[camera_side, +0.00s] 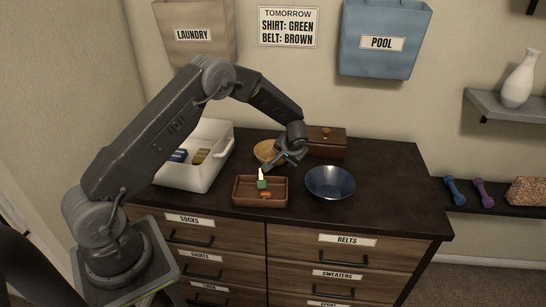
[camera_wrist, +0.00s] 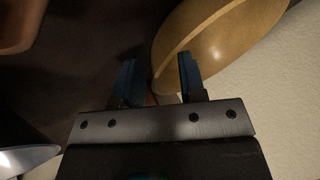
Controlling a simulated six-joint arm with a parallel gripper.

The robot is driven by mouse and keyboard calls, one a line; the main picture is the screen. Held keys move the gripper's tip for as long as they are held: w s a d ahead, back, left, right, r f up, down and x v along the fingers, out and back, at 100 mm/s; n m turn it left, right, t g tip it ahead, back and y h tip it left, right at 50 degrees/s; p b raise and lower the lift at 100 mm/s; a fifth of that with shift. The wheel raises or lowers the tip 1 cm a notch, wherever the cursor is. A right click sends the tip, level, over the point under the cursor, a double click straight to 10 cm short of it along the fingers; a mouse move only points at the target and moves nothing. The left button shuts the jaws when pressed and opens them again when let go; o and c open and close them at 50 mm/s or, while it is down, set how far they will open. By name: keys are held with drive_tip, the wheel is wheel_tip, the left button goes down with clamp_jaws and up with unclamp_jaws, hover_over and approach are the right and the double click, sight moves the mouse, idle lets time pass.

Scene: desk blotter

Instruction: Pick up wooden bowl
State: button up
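The wooden bowl (camera_side: 265,152) is light tan and stands near the back of the dresser top, partly hidden by my gripper (camera_side: 281,162). In the wrist view the bowl (camera_wrist: 225,38) fills the upper middle and right. My gripper (camera_wrist: 158,72) is open there, with two blue fingers apart. The right finger overlaps the bowl and the left finger is outside it, with the bowl's near edge between them in the picture. I cannot tell whether either finger touches it.
A brown tray (camera_side: 243,203) with small items and a dark blue bowl (camera_side: 330,185) stand in front. A white bin (camera_side: 207,176) is left, and a wooden box (camera_side: 330,147) is behind right. The dresser top's right side (camera_side: 395,180) is clear.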

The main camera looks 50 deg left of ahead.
drive_tip(key=shift+c, duration=0.2)
clamp_jaws()
idle(0.4)
